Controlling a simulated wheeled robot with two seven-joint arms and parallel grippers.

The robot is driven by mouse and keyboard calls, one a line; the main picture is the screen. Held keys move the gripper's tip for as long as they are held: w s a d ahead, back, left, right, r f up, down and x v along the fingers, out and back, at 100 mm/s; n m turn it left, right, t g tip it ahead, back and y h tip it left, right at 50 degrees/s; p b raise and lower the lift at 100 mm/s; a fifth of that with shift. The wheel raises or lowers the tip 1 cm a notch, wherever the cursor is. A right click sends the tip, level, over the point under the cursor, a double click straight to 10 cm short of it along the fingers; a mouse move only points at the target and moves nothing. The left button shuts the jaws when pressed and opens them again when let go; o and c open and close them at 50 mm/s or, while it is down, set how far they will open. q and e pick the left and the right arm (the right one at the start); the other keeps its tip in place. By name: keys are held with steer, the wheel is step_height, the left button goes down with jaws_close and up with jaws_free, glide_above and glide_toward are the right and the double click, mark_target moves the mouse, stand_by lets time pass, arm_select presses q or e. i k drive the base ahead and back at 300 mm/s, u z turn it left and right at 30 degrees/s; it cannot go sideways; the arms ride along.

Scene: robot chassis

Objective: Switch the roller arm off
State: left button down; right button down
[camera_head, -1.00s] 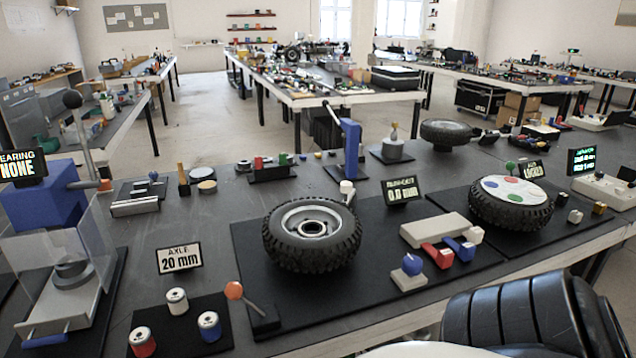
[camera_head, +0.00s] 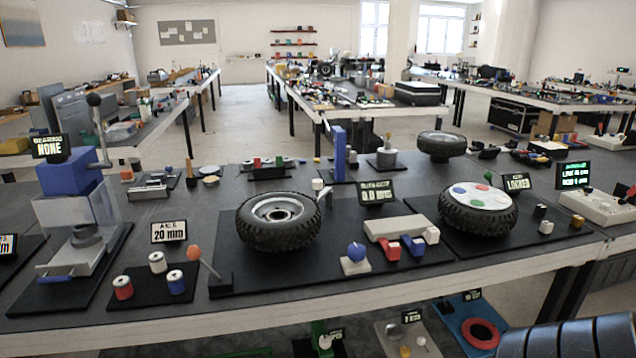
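A black tyre on a grey rim (camera_head: 278,220) lies on a black mat on the workbench. Behind it stand a blue upright post (camera_head: 339,155) and a small white roller-like piece (camera_head: 317,184), probably the roller arm; the tyre partly hides it. A display (camera_head: 376,192) beside it seems to read 0.0 mm. An orange-knobbed lever (camera_head: 194,253) leans left from a black base at the tyre's left. A blue ball knob (camera_head: 356,252) on a white block and a red piece and a blue piece lie to its right. I cannot tell which control belongs to the roller arm. Neither gripper shows.
A second tyre with a white disc (camera_head: 478,206) stands right, beside a sign reading LOCKED (camera_head: 516,182). A blue press (camera_head: 70,180) and small spools (camera_head: 157,262) are left. Coloured trays (camera_head: 479,332) sit under the bench. A dark ribbed part, perhaps mine, fills the lower right corner.

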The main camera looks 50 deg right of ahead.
mark_target(317, 184)
steer(key=z, duration=0.8)
